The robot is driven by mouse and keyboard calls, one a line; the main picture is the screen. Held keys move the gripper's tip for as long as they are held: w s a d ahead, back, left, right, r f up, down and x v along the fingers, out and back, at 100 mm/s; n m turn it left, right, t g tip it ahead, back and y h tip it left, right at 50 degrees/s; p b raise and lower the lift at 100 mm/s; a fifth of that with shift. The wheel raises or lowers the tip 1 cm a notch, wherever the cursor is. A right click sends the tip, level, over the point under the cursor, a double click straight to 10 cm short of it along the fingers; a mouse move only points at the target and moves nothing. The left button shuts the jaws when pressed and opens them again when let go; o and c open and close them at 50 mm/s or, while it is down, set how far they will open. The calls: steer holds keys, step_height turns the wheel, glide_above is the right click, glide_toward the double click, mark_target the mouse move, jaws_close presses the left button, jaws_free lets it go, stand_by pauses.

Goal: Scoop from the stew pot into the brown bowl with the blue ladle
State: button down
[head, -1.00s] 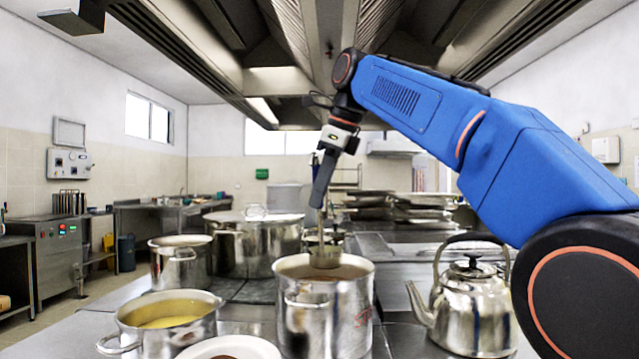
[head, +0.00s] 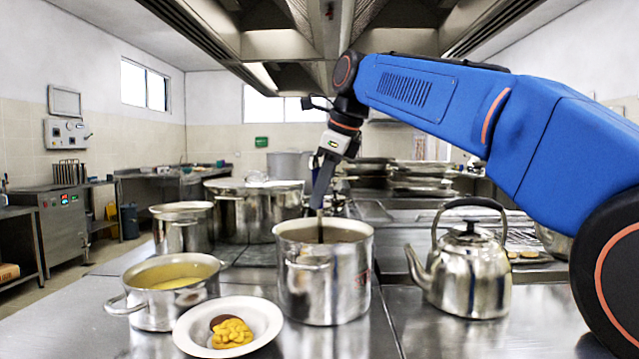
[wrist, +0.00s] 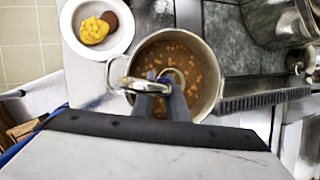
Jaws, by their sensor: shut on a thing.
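The stew pot (head: 325,285) is a tall steel pot in the middle of the head view. In the wrist view its brown stew (wrist: 200,65) holds small orange pieces. My gripper (head: 319,206) is above the pot, pointing down, shut on the ladle. The ladle's thin handle (head: 320,230) runs down into the pot; its lower end is hidden in the head view. In the wrist view a curved rim (wrist: 173,72) shows at the stew, partly hidden by my fingers. No separate brown bowl shows.
A white dish (head: 268,318) with yellow food and a brown round thing stands front left of the pot. A pot of yellow soup (head: 165,305) is to its left, a steel kettle (head: 475,275) to its right.

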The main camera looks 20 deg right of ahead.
mark_target(320, 210)
steer(key=shift+f, duration=1.85)
steer(key=shift+r, duration=7.65)
